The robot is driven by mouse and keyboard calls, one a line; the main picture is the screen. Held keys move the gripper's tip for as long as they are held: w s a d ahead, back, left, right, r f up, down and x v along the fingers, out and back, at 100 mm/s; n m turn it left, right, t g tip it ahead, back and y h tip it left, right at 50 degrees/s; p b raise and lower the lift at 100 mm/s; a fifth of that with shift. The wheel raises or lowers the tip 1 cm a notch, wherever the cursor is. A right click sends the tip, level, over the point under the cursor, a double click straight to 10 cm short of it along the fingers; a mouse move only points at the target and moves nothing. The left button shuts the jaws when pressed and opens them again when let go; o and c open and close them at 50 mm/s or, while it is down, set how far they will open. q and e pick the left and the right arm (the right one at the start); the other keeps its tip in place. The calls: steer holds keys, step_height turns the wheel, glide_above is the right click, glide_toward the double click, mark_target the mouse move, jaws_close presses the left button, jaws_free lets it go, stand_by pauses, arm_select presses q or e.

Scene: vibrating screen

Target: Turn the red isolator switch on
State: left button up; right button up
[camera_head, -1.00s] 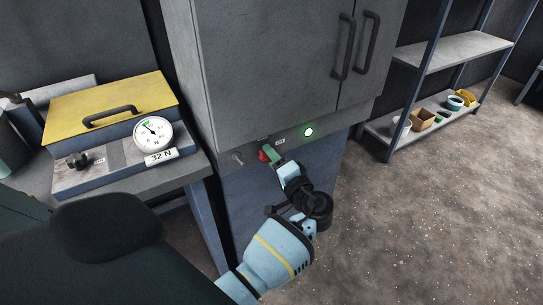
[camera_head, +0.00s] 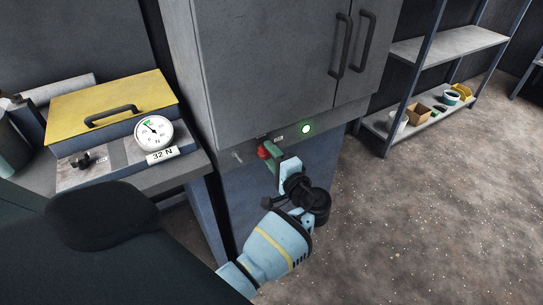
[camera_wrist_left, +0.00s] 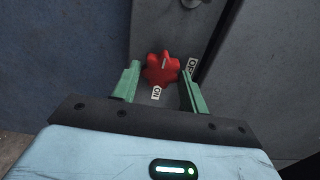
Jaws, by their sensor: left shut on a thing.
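The red isolator switch (camera_head: 264,151) is a lobed knob on the grey panel below the cabinet doors. It also shows in the left wrist view (camera_wrist_left: 161,70), with an ON label (camera_wrist_left: 156,93) below it and an OFF label (camera_wrist_left: 191,66) to its right. My left gripper (camera_head: 272,157) reaches it from below right in the head view. Its green fingers (camera_wrist_left: 160,85) stand on either side of the knob and are shut on it. The fingers hide part of the knob in the head view. My right gripper is not in view.
A lit round lamp (camera_head: 306,129) sits right of the switch, and a small metal key or toggle (camera_head: 237,156) sits left of it. Cabinet handles (camera_head: 352,45) stick out above. A bench at left holds a yellow-lidded box (camera_head: 110,105) and a gauge (camera_head: 153,133). Shelving (camera_head: 440,47) stands at right.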

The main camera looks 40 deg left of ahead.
arm_select(q)
steer(key=o, duration=1)
steer(key=b+v, duration=0.1)
steer(key=v, duration=0.7)
steer(key=shift+a, duration=0.1)
